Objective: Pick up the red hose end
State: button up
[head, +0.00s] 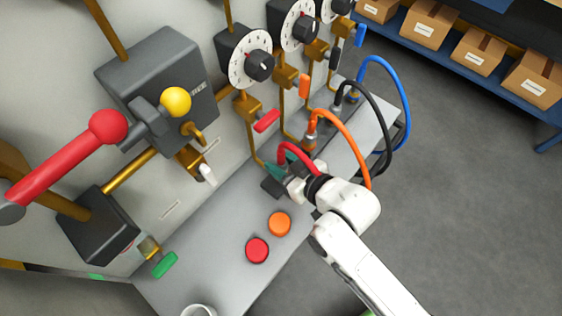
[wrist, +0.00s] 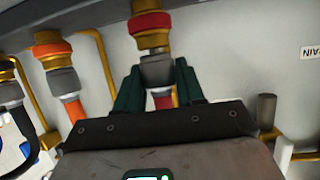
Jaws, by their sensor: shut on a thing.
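The red hose (head: 292,150) arches over my gripper (head: 274,173) in the head view. In the wrist view my gripper (wrist: 157,85) has its green fingers shut on the grey metal end of the red hose (wrist: 157,70). A short piece of red hose (wrist: 164,101) shows below this end, between the fingers. The hose end meets a brass fitting with a red ring (wrist: 150,24). I cannot tell whether the two are locked together. My wrist hides the rest of the hose.
Orange (head: 345,130), black (head: 378,115) and blue (head: 395,75) hoses loop up close by on the right. Red (head: 257,250) and orange (head: 279,223) buttons are on the grey bench (head: 200,262). Valves and dials line the wall. The floor (head: 460,200) at right is clear.

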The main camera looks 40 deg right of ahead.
jog(key=shift+r, duration=0.4)
jog(key=s+r+p, duration=0.4)
jog(key=s+r, duration=0.7)
jog(key=s, duration=0.3)
jog(key=shift+r, duration=0.4)
jog(key=shift+r+p, duration=0.15)
jog(key=shift+p, duration=0.15)
notch_tip(320, 180, up, 3)
jog(key=p, duration=0.3)
